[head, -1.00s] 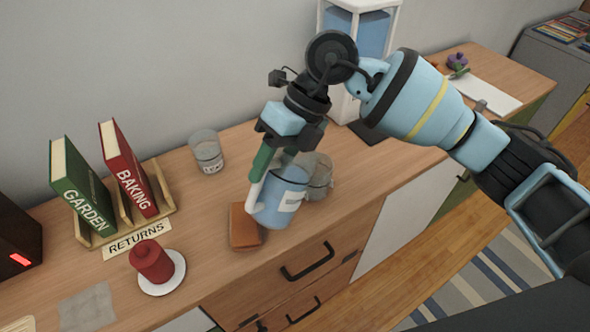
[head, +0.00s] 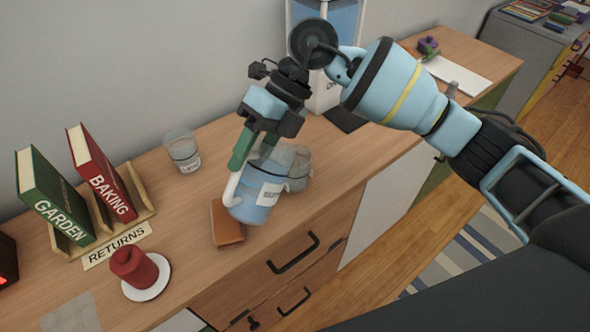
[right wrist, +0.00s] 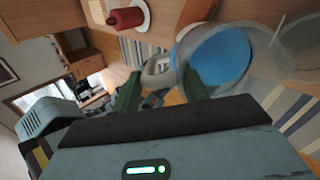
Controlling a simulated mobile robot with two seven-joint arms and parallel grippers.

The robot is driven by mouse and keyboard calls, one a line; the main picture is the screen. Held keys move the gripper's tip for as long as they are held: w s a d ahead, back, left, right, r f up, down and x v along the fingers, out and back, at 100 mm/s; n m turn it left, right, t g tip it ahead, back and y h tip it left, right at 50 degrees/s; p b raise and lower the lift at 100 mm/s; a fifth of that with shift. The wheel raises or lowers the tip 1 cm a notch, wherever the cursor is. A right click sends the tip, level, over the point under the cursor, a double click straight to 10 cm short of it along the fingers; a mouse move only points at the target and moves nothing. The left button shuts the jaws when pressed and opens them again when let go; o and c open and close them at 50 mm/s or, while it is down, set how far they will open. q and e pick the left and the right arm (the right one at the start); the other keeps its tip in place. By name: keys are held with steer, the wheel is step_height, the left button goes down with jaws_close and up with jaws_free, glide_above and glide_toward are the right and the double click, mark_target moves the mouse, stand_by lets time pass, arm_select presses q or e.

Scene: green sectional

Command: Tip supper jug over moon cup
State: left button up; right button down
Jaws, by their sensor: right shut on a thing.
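The jug (head: 255,207) is clear-walled with blue contents and a white label, too blurred to read surely. My right gripper (head: 254,152) is shut on its pale handle; the jug looks slightly tilted. In the right wrist view, the jug (right wrist: 222,58) shows its open mouth and blue inside, with the handle between my green fingers (right wrist: 160,88). A clear cup (head: 299,170) stands just behind and right of the jug, partly hidden by it. Another clear cup (head: 182,152) with a small label stands apart to the left. I cannot read which is the moon cup. My left gripper is not in view.
A brown-orange block (head: 227,224) lies beside the jug. Books (head: 100,172) stand in a wooden rack (head: 142,190) at left. A blue-filled dispenser (head: 322,85) stands behind. Counter between left cup and block is clear.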

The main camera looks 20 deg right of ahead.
steer(key=shift+d+r, duration=0.1)
steer(key=shift+r, duration=0.05)
steer(key=shift+w+d+r+g+y, duration=0.15)
steer(key=shift+g+y, duration=0.15)
steer(key=shift+y, duration=0.1)
steer(key=shift+r, duration=0.1)
steer(key=shift+w+d+r+y, duration=0.2)
steer(key=shift+r+y, duration=0.05)
steer(key=shift+y, duration=0.15)
steer(key=shift+r+g, duration=0.1)
steer(key=shift+g, duration=0.2)
